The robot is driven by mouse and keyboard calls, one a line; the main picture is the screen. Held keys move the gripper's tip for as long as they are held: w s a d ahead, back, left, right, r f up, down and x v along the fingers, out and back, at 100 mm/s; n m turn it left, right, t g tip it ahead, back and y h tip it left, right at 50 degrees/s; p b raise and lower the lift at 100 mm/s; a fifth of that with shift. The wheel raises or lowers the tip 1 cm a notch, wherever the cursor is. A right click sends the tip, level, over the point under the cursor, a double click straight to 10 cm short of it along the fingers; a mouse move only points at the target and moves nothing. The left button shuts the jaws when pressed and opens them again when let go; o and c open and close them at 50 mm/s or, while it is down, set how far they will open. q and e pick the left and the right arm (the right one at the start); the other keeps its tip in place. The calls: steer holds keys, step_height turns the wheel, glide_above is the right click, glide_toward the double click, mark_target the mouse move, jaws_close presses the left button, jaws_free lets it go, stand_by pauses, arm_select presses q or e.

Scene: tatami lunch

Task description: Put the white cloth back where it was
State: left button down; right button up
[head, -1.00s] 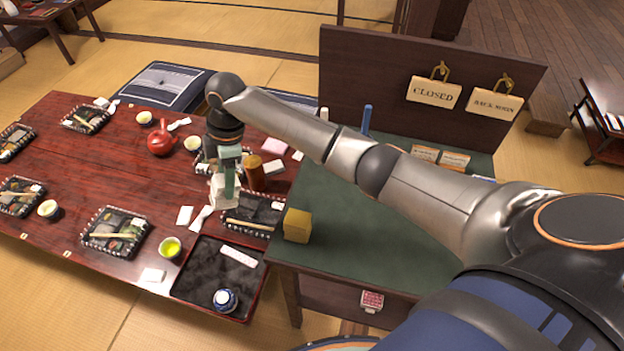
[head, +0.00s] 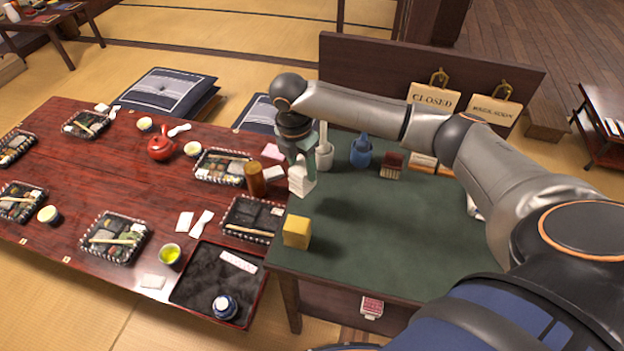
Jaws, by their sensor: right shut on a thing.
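My right gripper (head: 301,164) points down at the left edge of the green-topped desk (head: 385,230), where it borders the red lunch table (head: 70,225). It is shut on a pale white, block-like folded thing (head: 302,184), which looks like the white cloth. The cloth seems held above the surface; its exact height is hard to tell. Other small white pieces lie on the lunch table, one (head: 184,222) beside a lunch box and another (head: 152,281) near the front edge. My left gripper is not in view.
A yellow block (head: 297,232) stands on the desk's front left. A brown cylinder (head: 254,181) stands just left of the gripper. The desk's middle is clear.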

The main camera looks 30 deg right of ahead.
steer(key=d+f, duration=0.1)
steer(key=s+d+f, duration=0.1)
steer(key=shift+f, duration=0.3)
step_height(320, 180, down, 3)
steer(key=shift+f, duration=0.1)
steer(key=o, duration=1.2)
steer(key=r, duration=0.4)
steer(key=a+r, duration=0.1)
steer(key=r, duration=0.7)
steer(key=shift+s+a+p, duration=0.15)
steer(key=shift+p, duration=0.15)
steer(key=shift+s, duration=0.1)
